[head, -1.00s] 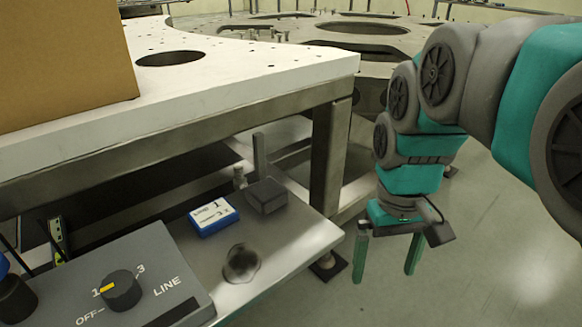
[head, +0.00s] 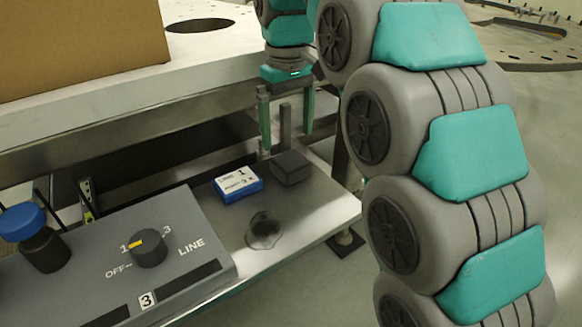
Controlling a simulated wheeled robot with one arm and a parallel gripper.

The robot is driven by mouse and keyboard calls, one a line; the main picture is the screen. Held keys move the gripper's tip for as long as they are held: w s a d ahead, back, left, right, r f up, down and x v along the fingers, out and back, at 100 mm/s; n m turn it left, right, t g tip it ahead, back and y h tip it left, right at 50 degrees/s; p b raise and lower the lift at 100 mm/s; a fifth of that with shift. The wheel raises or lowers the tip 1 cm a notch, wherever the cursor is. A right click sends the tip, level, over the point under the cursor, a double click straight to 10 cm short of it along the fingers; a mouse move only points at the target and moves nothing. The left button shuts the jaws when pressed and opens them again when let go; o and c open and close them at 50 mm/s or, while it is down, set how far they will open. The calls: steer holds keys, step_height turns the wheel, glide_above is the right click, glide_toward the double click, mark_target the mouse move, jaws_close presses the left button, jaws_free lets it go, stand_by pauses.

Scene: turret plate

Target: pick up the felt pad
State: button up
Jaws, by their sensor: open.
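A dark grey block (head: 291,168), which looks like the felt pad, lies on the lower shelf (head: 325,215), close to the right of a blue and white labelled box (head: 238,184). My gripper (head: 286,138) points down with its two green fingers spread apart, just above and behind the dark block in the picture. Nothing is between the fingers except a grey upright post seen in line with them. I cannot tell how far the fingertips are from the block or post. The block's top and front are in plain view.
A dark round patch or disc (head: 264,231) is at the shelf's front. The white plate (head: 215,55) overhangs the shelf and carries a cardboard box (head: 80,45).

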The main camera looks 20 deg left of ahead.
mark_target(291, 160)
step_height(291, 160, down, 2)
steer(key=shift+f+b, duration=0.2)
steer(key=shift+b, duration=0.65)
steer(key=shift+s+d+f, duration=0.15)
steer(key=shift+d+f, duration=0.05)
steer(key=shift+f, duration=0.3)
steer(key=shift+d+f, duration=0.15)
steer(key=shift+f, duration=1.85)
steer(key=c, duration=1.2)
steer(key=shift+r, duration=0.15)
